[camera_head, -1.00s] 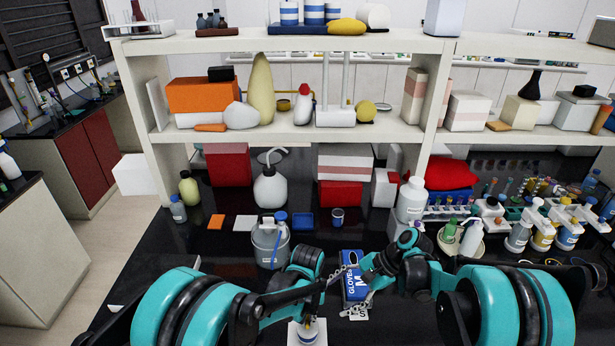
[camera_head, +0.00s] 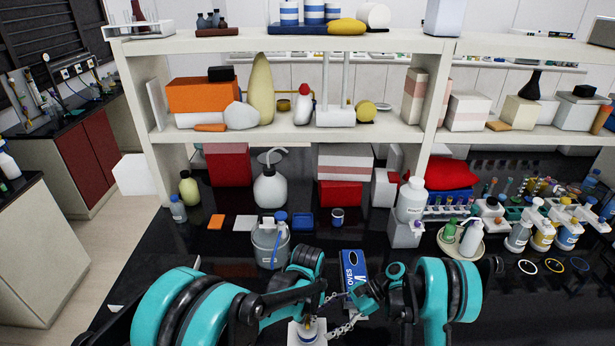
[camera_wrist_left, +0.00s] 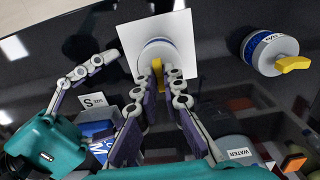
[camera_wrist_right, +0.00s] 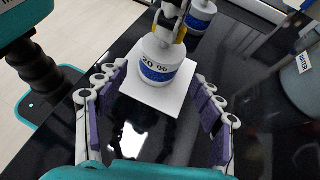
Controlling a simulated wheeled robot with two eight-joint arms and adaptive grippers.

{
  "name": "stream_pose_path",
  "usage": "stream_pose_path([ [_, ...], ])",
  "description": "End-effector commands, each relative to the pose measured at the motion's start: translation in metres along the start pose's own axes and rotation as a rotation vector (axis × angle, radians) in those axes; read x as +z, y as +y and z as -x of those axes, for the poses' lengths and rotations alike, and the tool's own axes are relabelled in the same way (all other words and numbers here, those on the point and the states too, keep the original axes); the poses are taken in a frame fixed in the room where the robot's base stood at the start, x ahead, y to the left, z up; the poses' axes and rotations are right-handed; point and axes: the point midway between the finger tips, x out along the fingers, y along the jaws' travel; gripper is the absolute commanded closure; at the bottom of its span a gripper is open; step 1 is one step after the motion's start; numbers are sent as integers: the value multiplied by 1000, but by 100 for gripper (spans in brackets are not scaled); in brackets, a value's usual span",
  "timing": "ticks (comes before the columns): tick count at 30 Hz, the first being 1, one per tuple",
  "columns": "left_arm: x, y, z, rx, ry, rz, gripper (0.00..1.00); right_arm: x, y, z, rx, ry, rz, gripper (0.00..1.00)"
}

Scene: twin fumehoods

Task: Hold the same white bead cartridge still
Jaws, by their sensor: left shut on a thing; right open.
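The white bead cartridge (camera_wrist_right: 163,62) has a blue bead band and reads "20 %". It stands upright on a white square plate (camera_wrist_right: 155,100). My left gripper (camera_wrist_left: 163,84) is shut on the yellow handle (camera_wrist_left: 157,70) at its top. In the head view the cartridge (camera_head: 307,332) is partly hidden by my left gripper (camera_head: 316,312). My right gripper (camera_wrist_right: 160,76) is open, its fingers spread to either side of the cartridge, with visible space between them and it. In the head view my right gripper (camera_head: 343,311) reaches in from the right.
A second cartridge with a yellow handle (camera_wrist_left: 270,52) stands close by. A blue glove box (camera_head: 353,270) lies just behind the grippers. A grey container labelled WATER (camera_head: 270,243) stands behind left. Bare black bench surrounds the plate.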

Motion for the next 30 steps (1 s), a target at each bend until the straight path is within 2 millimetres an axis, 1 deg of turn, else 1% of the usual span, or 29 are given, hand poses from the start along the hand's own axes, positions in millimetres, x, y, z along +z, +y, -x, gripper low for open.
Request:
stream_pose_path([
  [1,0,0,0,0,0,0,100,0,0,-9,3,0,2,33],
  [6,0,0,0,0,0,0,100,0,0,-34,3,1,1,33],
  [12,0,0,0,0,0,0,100,0,0,-52,1,1,1,33],
  [16,0,0,0,0,0,0,100,0,0,-57,0,1,0,33],
  [24,0,0,0,0,-1,0,100,0,0,-58,0,1,0,33],
  [25,0,0,0,0,-1,0,100,0,0,-58,0,1,0,35],
  [28,0,0,0,0,-1,0,100,0,0,-58,0,1,0,62],
  [29,0,0,0,0,-1,0,100,0,0,-58,0,1,0,65],
  [30,0,0,0,0,0,0,100,0,0,-58,0,1,0,65],
])
